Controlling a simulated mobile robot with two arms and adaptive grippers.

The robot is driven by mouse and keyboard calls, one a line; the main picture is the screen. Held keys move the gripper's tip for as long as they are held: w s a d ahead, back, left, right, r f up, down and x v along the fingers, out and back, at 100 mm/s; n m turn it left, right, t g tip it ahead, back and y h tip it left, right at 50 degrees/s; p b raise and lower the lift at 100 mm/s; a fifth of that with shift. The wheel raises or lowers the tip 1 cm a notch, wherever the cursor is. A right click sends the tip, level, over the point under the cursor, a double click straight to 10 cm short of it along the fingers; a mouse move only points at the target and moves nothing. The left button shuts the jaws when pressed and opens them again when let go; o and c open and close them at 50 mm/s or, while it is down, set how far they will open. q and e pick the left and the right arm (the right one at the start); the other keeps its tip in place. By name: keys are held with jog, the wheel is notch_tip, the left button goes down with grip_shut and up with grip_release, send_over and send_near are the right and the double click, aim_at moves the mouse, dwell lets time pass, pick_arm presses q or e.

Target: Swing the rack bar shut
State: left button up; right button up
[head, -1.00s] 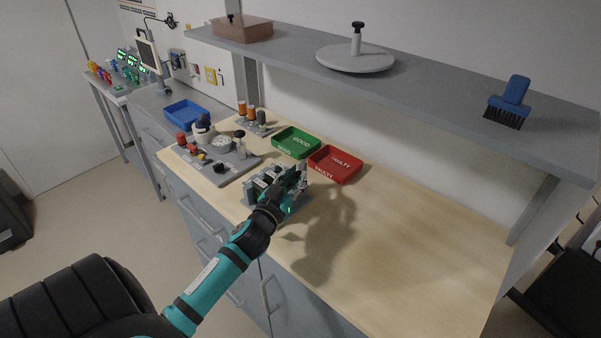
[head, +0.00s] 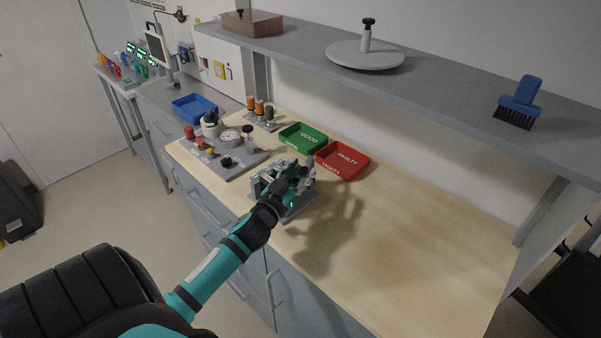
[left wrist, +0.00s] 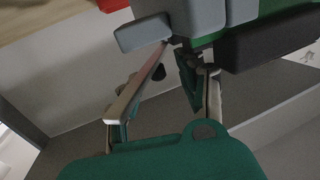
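The rack (head: 258,188) is a small grey upright frame on a grey base near the front edge of the bench. My left gripper (head: 297,178) is at the rack's right side, with its arm reaching in from the lower left. The gripper and wrist cover much of the rack, so I cannot make out the bar or its angle. In the left wrist view the two fingers lean inward towards grey blocks (left wrist: 195,16) at the top. Their tips are partly hidden there, and whether they hold anything is unclear. My right gripper is not in view.
A green GOOD tray (head: 290,147) and a red FAULTY tray (head: 322,172) stand behind the rack. A grey panel with gauge and knobs (head: 240,169) is to its left. A shelf (head: 440,92) overhangs the back. The bench's right part (head: 420,250) is clear.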

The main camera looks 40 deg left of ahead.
pick_arm(q)
jog(key=s+d, duration=0.2)
jog(key=s, duration=1)
jog(key=shift+w, duration=0.1)
